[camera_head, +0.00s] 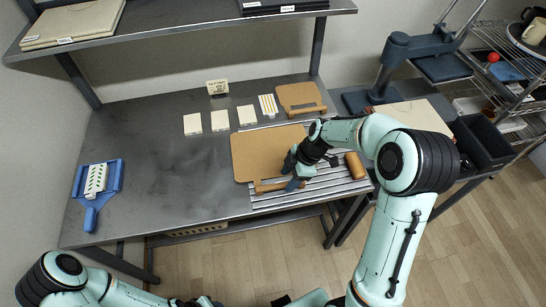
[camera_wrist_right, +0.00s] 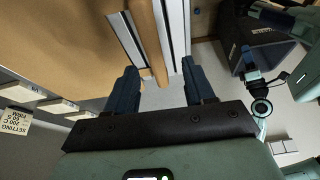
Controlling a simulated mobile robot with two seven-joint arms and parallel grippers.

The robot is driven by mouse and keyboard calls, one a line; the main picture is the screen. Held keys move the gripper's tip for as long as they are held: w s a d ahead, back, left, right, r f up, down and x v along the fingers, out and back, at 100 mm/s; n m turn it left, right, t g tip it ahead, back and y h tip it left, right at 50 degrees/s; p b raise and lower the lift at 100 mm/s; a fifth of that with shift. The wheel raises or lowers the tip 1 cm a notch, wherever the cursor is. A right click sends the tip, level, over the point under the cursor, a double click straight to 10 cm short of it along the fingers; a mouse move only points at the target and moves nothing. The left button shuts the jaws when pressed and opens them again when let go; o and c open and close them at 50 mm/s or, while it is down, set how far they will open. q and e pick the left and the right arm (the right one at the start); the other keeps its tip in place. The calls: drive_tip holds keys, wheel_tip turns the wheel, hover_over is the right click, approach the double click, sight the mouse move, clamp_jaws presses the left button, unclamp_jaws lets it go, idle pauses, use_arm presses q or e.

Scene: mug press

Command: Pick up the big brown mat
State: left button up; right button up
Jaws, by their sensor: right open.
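The big brown mat (camera_head: 258,150) lies flat on the grey table, its right part over a striped metal sheet. In the right wrist view, a broad brown surface (camera_wrist_right: 60,45) fills the upper left. My right gripper (camera_head: 293,178) is over the mat's front right part, partly hiding it; whether it touches is unclear. In the wrist view my right gripper (camera_wrist_right: 160,85) is open, and the end of a brown wooden rod (camera_wrist_right: 148,40) shows between its fingers. My left arm enters at the bottom left; its jaws cannot be made out.
A smaller brown board (camera_head: 300,98) lies behind the mat. A wooden roller (camera_head: 355,165) lies at right. A blue tray (camera_head: 90,205) is at far left. The table's left middle is clear.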

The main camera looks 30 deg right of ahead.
sight(281, 184)
drive_tip(key=x, duration=0.3)
drive_tip(key=w+p+x, duration=0.1)
drive_tip(key=x, duration=0.1)
drive_tip(key=shift+a+f, duration=0.2)
drive_tip(key=shift+f, duration=0.15)
drive_tip(key=shift+s, duration=0.15)
drive_tip(key=shift+f+b, duration=0.2)
drive_tip(key=shift+b, duration=0.25)
idle(0.5)
clamp_jaws()
